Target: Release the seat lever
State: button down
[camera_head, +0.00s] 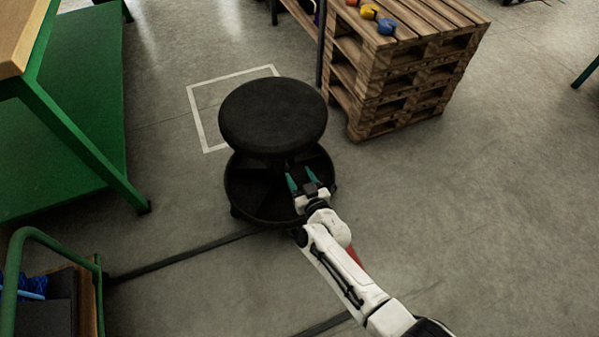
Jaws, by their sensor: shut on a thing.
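A black round stool stands on the concrete floor, with a padded seat (272,115) above a wide round base (250,190). My gripper (300,180) reaches in from the lower right, at the near right side of the stool, just below the seat's edge and above the base. Its teal fingers point up toward the underside of the seat. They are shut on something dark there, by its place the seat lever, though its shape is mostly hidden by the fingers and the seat.
A white taped square (205,125) lies on the floor behind the stool. Stacked wooden pallets (405,85) with several coloured items stand at the back right. A green-framed table (85,145) is at left, a green cart (50,240) at lower left. Floor at right is clear.

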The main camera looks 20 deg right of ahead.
jog(key=shift+r+p, duration=0.35)
jog(key=shift+r, duration=0.5)
jog(key=shift+f, duration=0.15)
jog(key=c, duration=0.7)
grip_release()
jog(key=shift+s+f, duration=0.1)
jog(key=shift+c, duration=0.2)
jog(key=shift+o, duration=1.3)
jog(key=shift+s, duration=0.3)
jog(key=s+r+p, duration=0.2)
jog(key=s, duration=0.7)
jog(key=shift+s, duration=0.35)
jog(key=shift+a, duration=0.1)
